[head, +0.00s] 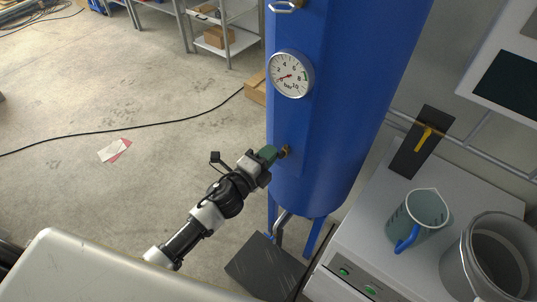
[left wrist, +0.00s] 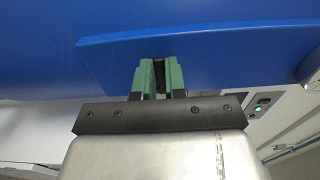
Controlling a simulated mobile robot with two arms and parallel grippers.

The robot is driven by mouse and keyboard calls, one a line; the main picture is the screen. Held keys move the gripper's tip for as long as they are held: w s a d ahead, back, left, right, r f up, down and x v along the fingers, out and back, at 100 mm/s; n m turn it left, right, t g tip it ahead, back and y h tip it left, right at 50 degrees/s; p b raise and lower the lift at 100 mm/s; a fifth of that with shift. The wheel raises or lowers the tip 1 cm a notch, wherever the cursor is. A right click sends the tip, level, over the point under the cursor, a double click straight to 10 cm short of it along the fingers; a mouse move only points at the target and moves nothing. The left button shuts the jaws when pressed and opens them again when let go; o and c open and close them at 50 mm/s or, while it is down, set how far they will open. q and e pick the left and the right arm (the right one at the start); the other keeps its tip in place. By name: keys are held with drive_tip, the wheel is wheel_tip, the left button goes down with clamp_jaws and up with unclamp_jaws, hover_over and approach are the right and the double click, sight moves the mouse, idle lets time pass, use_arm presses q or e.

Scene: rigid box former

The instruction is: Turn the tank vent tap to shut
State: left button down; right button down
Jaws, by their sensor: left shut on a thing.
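The tall blue tank (head: 325,135) stands in the middle of the head view. It also fills the top of the left wrist view (left wrist: 230,55). The brass tank vent tap (head: 286,151) sticks out from its lower front. My left gripper (head: 269,154) reaches it from the left, with green fingertips right at the tap. In the left wrist view the fingers (left wrist: 160,80) are shut on a dark narrow piece, apparently the tap's handle. The fingers hide most of the handle, so I cannot tell its angle. My right gripper is not in view.
A round gauge (head: 291,74) sits on the tank above the tap. A pale cabinet (head: 372,239) at right bears a measuring jug (head: 417,217), a grey bucket (head: 492,258) and a black plate with a yellow handle (head: 424,136). A cable (head: 150,124) crosses the floor; floor at left is mostly open.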

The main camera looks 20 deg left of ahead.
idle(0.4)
use_arm(q)
drive_tip(key=c, duration=1.2)
unclamp_jaws()
drive_tip(key=b+v, duration=0.2)
drive_tip(key=v, duration=0.9)
drive_tip(key=shift+b, duration=0.3)
drive_tip(key=shift+w, duration=0.1)
